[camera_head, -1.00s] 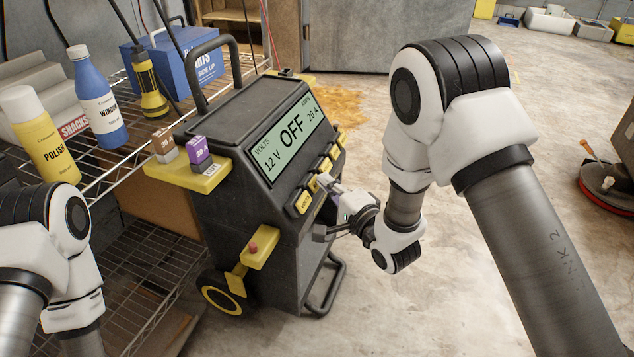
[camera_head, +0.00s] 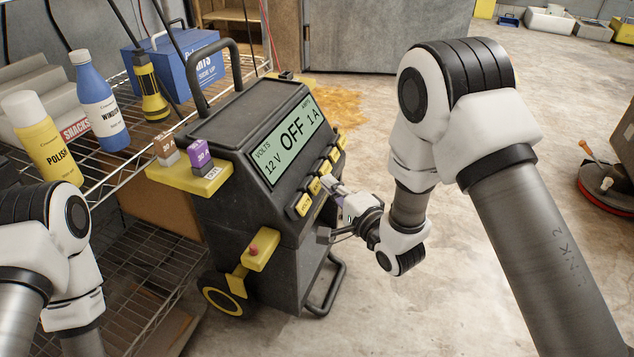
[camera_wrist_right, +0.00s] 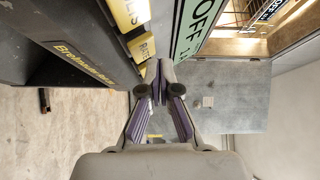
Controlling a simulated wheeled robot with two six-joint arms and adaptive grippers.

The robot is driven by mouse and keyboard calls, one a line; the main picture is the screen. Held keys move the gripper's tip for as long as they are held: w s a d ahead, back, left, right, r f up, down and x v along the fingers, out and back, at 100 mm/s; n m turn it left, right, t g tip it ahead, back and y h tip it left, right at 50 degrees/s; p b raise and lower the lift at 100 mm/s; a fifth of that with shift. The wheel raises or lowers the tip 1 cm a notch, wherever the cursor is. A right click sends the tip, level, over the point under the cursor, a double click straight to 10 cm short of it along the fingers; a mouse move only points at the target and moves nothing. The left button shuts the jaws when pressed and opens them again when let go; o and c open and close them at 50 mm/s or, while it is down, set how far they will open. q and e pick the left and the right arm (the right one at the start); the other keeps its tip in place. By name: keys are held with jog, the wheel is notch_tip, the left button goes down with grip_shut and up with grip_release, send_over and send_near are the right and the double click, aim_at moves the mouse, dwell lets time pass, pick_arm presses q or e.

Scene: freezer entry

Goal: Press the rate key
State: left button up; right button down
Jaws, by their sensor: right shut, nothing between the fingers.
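The wheeled battery charger (camera_head: 262,180) stands mid-view, its sloped screen (camera_head: 290,140) reading 12 V, OFF and 1 A. A row of yellow keys runs below the screen. I cannot tell whether the tips touch the key. My left gripper is out of view.
A wire shelf (camera_head: 120,170) at left holds a yellow polish bottle (camera_head: 45,145), a blue bottle (camera_head: 100,105), a flashlight (camera_head: 150,90) and a blue box (camera_head: 195,65). The charger's yellow side tray (camera_head: 188,180) carries two small blocks. Open floor lies to the right.

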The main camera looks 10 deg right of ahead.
jog(key=shift+s+d+r, duration=0.1)
jog(key=s+d+r+p, duration=0.2)
jog(key=d, duration=0.1)
jog(key=shift+s+d+r+p, duration=0.15)
jog(key=shift+d+r+p, duration=0.1)
jog(key=shift+r+p, duration=0.1)
dwell(0.3)
dwell(0.6)
jog(key=s+d+f+n+g+h+p, duration=0.15)
jog(key=s+f+g, duration=0.25)
jog(key=s+f, duration=0.55)
jog(key=s+d+f+n+g+h+p, duration=0.15)
jog(key=s+f+g, duration=0.35)
jog(key=f, duration=0.7)
jog(key=s+d+f+n+g+h, duration=0.25)
jog(key=s+n+g, duration=0.2)
jog(key=s, duration=0.55)
jog(key=s+d+f+n+g+h, duration=0.1)
jog(key=s+f+n+g, duration=0.3)
jog(key=s, duration=0.5)
notch_tip(320, 180, up, 39)
jog(key=n+p, duration=0.1)
jog(key=p, duration=3.6)
jog(key=shift+a+n+t, duration=0.25)
jog(key=shift+n+t, duration=0.1)
